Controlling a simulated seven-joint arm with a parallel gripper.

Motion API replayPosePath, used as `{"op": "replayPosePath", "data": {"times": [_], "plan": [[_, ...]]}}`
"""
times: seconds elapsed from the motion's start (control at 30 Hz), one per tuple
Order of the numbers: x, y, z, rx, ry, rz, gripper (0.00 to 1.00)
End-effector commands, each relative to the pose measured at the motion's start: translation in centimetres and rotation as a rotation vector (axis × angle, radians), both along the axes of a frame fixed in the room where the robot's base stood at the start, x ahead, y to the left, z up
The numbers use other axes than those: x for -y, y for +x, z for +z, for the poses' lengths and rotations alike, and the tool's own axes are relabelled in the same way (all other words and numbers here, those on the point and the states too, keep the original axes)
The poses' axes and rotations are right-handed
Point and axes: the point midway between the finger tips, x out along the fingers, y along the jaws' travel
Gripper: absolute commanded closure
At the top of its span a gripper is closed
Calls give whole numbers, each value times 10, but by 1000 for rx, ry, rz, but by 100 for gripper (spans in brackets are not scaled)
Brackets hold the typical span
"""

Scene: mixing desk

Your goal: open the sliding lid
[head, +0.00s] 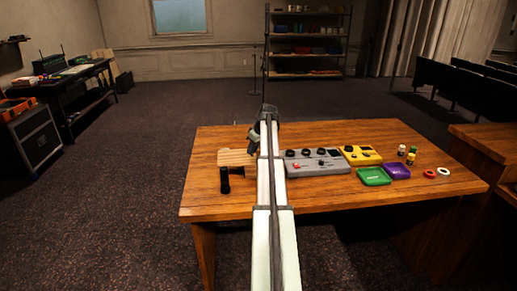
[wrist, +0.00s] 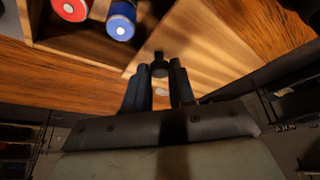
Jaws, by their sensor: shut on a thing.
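In the wrist view, my gripper (wrist: 160,72) is shut on a small dark knob (wrist: 160,57) on the flat wooden lid (wrist: 215,48). The lid lies at an angle beside an open part of a wooden box (wrist: 75,48). A red-topped cylinder (wrist: 70,8) and a blue-topped cylinder (wrist: 121,22) show inside that opening. In the head view, light wood of the box or lid (head: 236,157) shows at the desk's left, partly behind my arm. My fingertips are hidden there.
On the wooden desk (head: 320,199), a black cylinder (head: 224,180) stands near the light wood. A grey mixer (head: 315,162), a yellow device (head: 360,155), a green tray (head: 374,176) and a purple tray (head: 397,171) are to the right.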

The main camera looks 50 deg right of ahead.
Motion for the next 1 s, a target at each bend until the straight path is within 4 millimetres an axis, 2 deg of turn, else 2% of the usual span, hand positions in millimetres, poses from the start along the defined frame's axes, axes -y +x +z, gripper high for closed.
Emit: {"op": "replayPosePath", "data": {"times": [0.17,0.2,0.43,0.77,0.87,1.0], "plan": [[0,0,0,2,0,0,100],[0,0,0,2,0,0,72],[1,0,0,1,0,0,50],[1,-2,3,1,0,0,50],[1,-5,12,1,-1,0,50],[1,-14,32,2,-2,-1,50]]}}
